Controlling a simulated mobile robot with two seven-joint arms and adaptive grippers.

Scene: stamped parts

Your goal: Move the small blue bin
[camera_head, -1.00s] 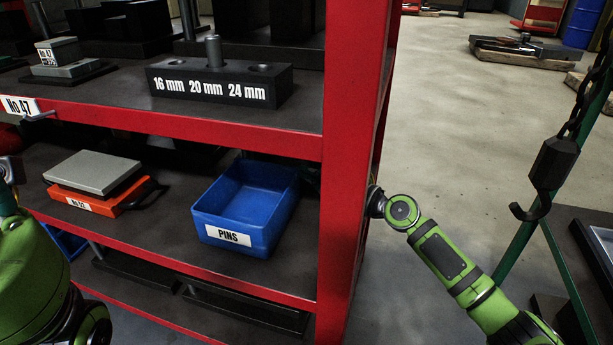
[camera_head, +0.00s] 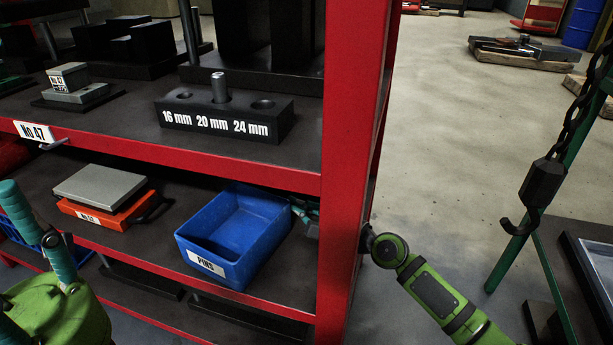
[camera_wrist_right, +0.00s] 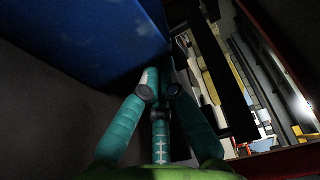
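The small blue bin (camera_head: 262,245), with a white PINS label, sits on the lower shelf of the red rack, turned askew with its label near the shelf's front edge. It also shows in the right wrist view (camera_wrist_right: 75,35), close beside the fingers. My right gripper (camera_head: 306,214) is mostly hidden behind the rack post, its teal fingers showing at the bin's right rear. In the wrist view its fingers (camera_wrist_right: 165,72) are drawn together; whether they touch the bin is unclear. My left gripper (camera_head: 22,255) is at the lower left, fingers spread and empty, partly cut off.
The red post (camera_head: 350,150) stands between my right forearm and the bin. An orange holder (camera_head: 103,212) with a grey plate is left of the bin. The upper shelf (camera_head: 215,160) is above. A hook (camera_head: 520,225) hangs at right.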

